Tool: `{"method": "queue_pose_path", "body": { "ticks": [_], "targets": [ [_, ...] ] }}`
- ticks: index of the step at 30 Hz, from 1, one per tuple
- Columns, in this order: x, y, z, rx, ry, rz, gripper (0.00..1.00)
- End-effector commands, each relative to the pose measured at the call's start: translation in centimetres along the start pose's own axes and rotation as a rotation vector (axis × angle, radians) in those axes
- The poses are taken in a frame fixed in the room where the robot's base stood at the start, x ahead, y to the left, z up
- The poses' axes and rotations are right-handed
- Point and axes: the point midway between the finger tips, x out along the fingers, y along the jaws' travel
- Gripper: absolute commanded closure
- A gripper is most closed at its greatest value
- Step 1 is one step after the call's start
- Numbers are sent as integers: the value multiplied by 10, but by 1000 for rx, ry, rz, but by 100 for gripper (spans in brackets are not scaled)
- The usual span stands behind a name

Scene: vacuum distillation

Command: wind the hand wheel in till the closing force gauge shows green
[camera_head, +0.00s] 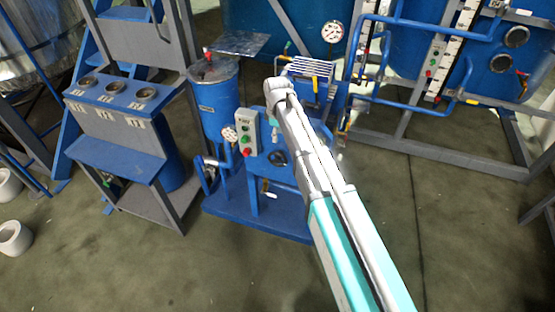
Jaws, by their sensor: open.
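A small dark hand wheel (278,158) sits low on the front of the blue machine (258,222), left of my arm. A round white dial gauge (229,134) stands at the machine's left, beside the grey button box. Its needle and any green zone are too small to read, and I cannot tell if it is the closing force gauge. Another white dial (332,31) is higher up at the back. My pale arm reaches up from the bottom right and covers the machine's right part. My gripper's fingers do not show; the arm hides whatever lies behind it.
The grey button box (246,133) has red and green buttons. A blue cylindrical vessel (215,100) stands above the gauge. A blue and grey console (118,105) stands left, and blue tanks with pipes (400,75) stand behind right. The floor in front is clear.

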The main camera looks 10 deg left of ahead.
Motion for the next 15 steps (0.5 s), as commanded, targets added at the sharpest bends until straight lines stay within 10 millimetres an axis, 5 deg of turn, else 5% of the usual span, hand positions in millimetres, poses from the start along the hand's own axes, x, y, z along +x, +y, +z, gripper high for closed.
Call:
{"method": "queue_pose_path", "body": {
  "ticks": [15],
  "targets": [
    [30,0,0,1,0,0,46]
  ]
}}
